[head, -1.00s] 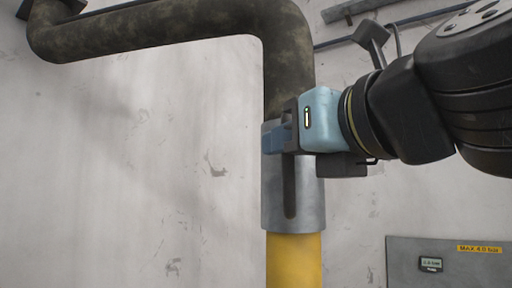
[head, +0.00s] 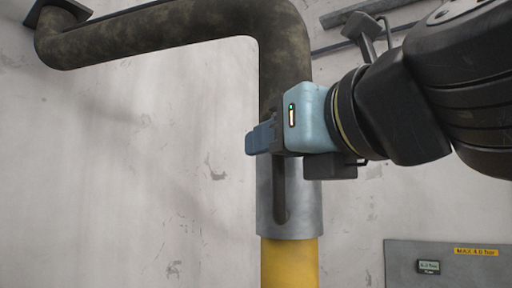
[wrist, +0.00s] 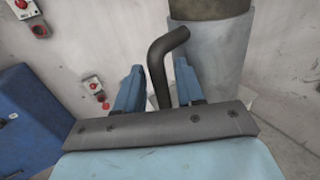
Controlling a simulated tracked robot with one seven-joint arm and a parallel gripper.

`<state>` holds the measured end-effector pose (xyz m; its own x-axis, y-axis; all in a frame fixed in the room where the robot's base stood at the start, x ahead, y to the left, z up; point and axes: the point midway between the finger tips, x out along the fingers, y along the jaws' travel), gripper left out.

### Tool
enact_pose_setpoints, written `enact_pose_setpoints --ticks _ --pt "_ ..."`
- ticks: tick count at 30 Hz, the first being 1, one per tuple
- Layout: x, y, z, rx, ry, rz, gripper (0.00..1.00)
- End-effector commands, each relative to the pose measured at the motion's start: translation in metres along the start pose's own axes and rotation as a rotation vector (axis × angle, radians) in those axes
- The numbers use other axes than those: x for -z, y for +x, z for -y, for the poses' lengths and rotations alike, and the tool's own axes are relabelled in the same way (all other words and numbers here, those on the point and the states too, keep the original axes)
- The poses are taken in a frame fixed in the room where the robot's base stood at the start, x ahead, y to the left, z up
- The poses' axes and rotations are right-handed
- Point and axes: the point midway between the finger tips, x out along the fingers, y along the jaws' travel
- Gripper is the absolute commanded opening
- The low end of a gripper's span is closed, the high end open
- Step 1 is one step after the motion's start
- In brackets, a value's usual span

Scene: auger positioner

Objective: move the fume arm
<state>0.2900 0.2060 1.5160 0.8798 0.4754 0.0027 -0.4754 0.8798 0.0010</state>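The fume arm is a dark mottled pipe (head: 285,55) that bends from the wall at upper left down into a grey metal sleeve (head: 305,205). A dark bar handle (head: 280,195) runs down the sleeve's front. In the wrist view the handle (wrist: 157,70) is a bent rod beside the grey sleeve (wrist: 215,55). My gripper (head: 262,138) is at the sleeve's upper end in the head view. In the wrist view its blue fingers (wrist: 158,90) are apart, one on each side of the rod, with narrow gaps showing. Contact is not clear.
A yellow pipe (head: 290,265) stands below the sleeve. A grey panel (head: 440,270) with a small display and yellow label is at lower right. In the wrist view, a blue cabinet (wrist: 35,120) and red-knobbed switches (wrist: 93,87) are at left. The wall left of the sleeve is clear.

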Motion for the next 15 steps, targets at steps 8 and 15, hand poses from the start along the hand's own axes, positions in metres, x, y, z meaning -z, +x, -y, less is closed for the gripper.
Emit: enact_pose_setpoints --ticks 8,15 --pt "0.001 -0.005 0.000 -0.001 0.000 -0.001 0.38" --pt "0.000 -0.041 -0.001 -0.002 -0.001 0.002 0.38"
